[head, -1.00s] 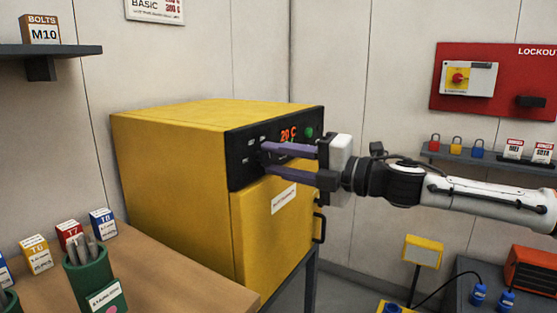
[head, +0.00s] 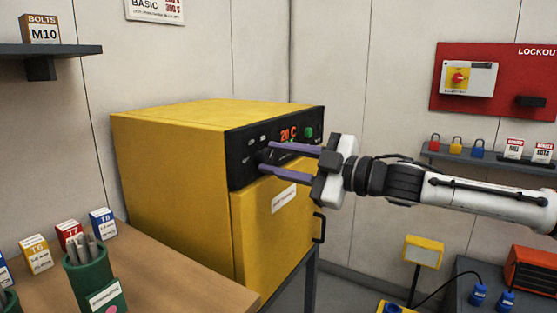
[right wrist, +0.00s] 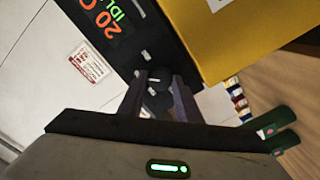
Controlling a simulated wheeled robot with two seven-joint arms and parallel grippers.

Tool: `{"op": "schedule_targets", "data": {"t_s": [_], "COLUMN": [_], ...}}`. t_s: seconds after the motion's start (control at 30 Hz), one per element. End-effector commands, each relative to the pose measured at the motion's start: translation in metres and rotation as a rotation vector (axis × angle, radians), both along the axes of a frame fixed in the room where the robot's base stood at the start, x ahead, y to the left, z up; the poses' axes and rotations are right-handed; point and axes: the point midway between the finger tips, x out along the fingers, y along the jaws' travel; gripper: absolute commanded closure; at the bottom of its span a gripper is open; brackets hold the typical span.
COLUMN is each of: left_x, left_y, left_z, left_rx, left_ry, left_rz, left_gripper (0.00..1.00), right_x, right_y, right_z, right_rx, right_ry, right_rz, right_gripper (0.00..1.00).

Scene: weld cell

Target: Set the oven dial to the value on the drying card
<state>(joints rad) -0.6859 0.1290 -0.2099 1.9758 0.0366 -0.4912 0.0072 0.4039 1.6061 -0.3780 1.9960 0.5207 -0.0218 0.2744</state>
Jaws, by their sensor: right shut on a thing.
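The yellow oven (head: 165,150) has a black front panel (head: 240,178) with an orange display (head: 289,134) reading 20 C. The right wrist view shows this display (right wrist: 98,18) with green letters beside it, partly cut off. The dark round dial (right wrist: 158,80) sits between the fingertips of my right gripper (right wrist: 157,90), which is shut on it. In the head view my right gripper (head: 266,158) reaches the panel from the right and largely covers the dial. A wall card (head: 155,10) is cut off at the top; its red figures are not clearly legible. My left gripper is not in view.
The wooden bench (head: 190,275) at lower left holds small boxes and a green cup of rods (head: 88,270). The oven door handle (head: 319,226) sticks out below my right gripper. A lockout board (head: 480,110) and shelf are at right.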

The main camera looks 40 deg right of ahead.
Motion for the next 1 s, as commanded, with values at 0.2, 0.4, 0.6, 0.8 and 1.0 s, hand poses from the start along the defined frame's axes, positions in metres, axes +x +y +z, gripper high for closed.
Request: {"op": "schedule_targets", "data": {"t_s": [0.2, 0.4, 0.6, 0.8, 1.0], "left_x": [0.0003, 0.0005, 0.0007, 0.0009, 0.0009], "left_y": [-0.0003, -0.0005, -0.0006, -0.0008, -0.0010], "left_z": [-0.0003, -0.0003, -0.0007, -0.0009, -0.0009], "left_rx": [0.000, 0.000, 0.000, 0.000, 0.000], "left_ry": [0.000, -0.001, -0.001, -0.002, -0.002], "left_rz": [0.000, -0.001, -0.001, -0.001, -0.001], "left_gripper": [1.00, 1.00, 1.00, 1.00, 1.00], "right_x": [0.0004, 0.0004, 0.0004, 0.0003, 0.0003], "right_y": [-0.0009, -0.0009, -0.0009, -0.0007, -0.0007], "right_z": [0.0003, 0.0000, -0.0005, -0.0008, -0.0010], "right_rx": [0.192, 0.365, 0.523, 0.646, 0.724], "right_ry": [0.078, 0.151, 0.216, 0.268, 0.301], "right_rz": [-0.002, -0.003, -0.003, -0.002, -0.003], "right_gripper": [0.91, 0.91, 0.91, 0.91, 0.91]}}
